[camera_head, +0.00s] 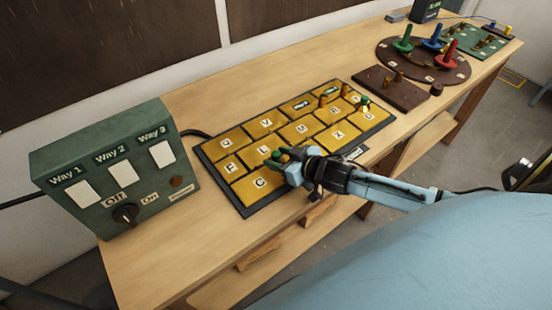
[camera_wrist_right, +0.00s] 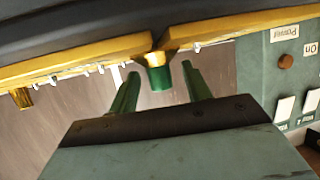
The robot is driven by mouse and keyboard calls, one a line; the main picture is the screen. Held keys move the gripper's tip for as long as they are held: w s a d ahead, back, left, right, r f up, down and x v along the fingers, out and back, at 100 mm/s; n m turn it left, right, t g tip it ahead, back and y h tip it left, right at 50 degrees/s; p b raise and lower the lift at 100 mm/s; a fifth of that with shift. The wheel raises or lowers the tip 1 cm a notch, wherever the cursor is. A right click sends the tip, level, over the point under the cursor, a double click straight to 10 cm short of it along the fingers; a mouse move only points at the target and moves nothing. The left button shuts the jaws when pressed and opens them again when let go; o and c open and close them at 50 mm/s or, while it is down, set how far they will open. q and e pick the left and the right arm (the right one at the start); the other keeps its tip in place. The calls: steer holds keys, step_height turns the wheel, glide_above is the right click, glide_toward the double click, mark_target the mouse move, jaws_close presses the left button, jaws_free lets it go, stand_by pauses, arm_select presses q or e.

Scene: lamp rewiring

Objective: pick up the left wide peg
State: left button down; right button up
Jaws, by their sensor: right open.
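A peg with a green end and a yellow section (camera_wrist_right: 159,76) stands out from the yellow tile board in the right wrist view. I take it to be the left wide peg; in the head view its green top (camera_head: 275,154) shows beside my gripper. My right gripper (camera_head: 285,169) is at the board's near-left part. Its two fingers are apart, one on each side of the peg in the wrist view (camera_wrist_right: 158,84), with gaps showing. A similar green-topped peg (camera_head: 364,103) stands at the board's right end. My left gripper is out of view.
The board (camera_head: 246,208) has lettered tiles and brown pegs (camera_head: 323,100). A green switch box (camera_head: 115,175) stands to the left. A brown block (camera_head: 405,96) and a round base with coloured pegs (camera_head: 425,72) are farther right. The wooden bench's front-left top is clear.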

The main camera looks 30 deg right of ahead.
steer(key=shift+w+a+f, duration=0.15)
steer(key=shift+w+f, duration=0.1)
steer(key=shift+w, duration=0.25)
steer(key=shift+c, duration=0.2)
jaws_close()
steer(key=shift+r, duration=0.1)
